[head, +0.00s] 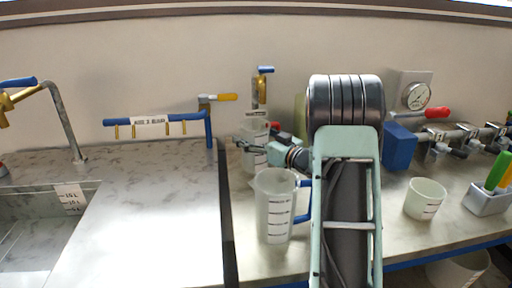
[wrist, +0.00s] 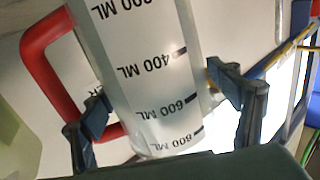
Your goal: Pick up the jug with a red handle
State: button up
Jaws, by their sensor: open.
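The clear jug with a red handle (wrist: 150,85) fills the middle of the wrist view, upside down there, with black volume marks. Its red handle (wrist: 50,60) is on the left of that view. My gripper (wrist: 166,104) is open, with one finger on each side of the jug body; the left finger is close to the handle's end. I cannot tell whether either finger touches. In the head view the red-handled jug (head: 251,160) stands on the counter near the wall, partly hidden by my gripper (head: 257,142) and a nearer jug.
A clear jug with a blue handle (head: 275,207) stands in front of the red-handled one. A white cup (head: 425,199) and a blue block (head: 397,146) are to the right. A blue pipe rail (head: 158,120) and a sink (head: 45,225) are left.

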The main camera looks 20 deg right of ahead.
jog(key=x, duration=0.3)
jog(key=shift+w+a, duration=0.15)
jog(key=shift+w, duration=0.1)
jog(key=c, duration=2.2)
jog(key=shift+r, duration=0.1)
grip_shut()
